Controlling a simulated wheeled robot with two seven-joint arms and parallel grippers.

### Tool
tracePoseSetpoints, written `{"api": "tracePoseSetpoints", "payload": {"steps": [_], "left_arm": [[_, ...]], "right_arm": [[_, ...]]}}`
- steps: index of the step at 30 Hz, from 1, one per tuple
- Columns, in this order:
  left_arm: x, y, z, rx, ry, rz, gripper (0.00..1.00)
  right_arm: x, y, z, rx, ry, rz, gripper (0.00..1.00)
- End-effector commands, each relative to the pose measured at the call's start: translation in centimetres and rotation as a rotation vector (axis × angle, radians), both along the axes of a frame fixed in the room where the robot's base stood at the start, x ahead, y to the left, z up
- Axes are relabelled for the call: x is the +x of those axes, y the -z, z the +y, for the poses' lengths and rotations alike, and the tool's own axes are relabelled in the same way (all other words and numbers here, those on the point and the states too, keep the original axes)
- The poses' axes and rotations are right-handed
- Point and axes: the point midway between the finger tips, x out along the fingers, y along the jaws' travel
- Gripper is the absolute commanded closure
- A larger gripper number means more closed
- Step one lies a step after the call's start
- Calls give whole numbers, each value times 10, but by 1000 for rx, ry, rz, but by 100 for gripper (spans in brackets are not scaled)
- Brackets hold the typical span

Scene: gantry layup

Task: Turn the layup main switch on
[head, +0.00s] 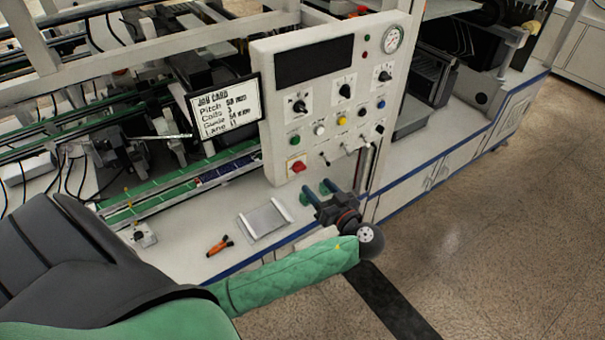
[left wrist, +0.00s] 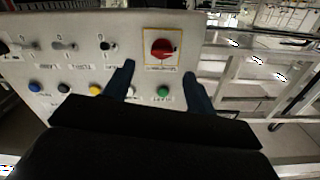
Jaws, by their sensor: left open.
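The switch panel (head: 265,110) stands upright at the front of the machine. A red rotary switch (head: 298,167) on a yellow-edged plate sits at its lower left corner. The red switch (left wrist: 162,48) also shows in the left wrist view; its label is too small to read. My left gripper (head: 316,187) is open and empty, just below and right of the red switch in the head view. In the left wrist view its fingers (left wrist: 158,70) stand apart, with the switch beyond and between their tips. No contact shows. My right gripper is in neither view.
The panel also carries a green button (head: 295,140), a yellow button (head: 342,121), several rotary knobs, small toggles and a gauge (head: 393,39). A metal tray (head: 264,219) and an orange-handled tool (head: 219,246) lie on the bench below. A job card screen (head: 225,109) stands left.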

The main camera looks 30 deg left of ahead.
Motion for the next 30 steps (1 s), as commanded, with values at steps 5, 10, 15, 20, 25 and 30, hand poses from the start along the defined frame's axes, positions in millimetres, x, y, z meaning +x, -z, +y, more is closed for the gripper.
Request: {"api": "tracePoseSetpoints", "payload": {"steps": [5, 10, 15, 20, 25, 30], "left_arm": [[-3, -1, 1, -48, -16, -123, 44], [-2, -2, 2, -74, -16, -185, 44], [2, -4, 12, -74, -15, -189, 44], [9, -6, 30, -73, -16, -186, 44], [18, -6, 53, -72, -16, -186, 44], [24, -3, 66, -74, -16, -185, 44]], "right_arm": [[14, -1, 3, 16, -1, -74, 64], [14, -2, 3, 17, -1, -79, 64], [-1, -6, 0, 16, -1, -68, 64], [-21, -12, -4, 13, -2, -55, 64], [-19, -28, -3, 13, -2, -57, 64], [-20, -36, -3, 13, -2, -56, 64]]}}
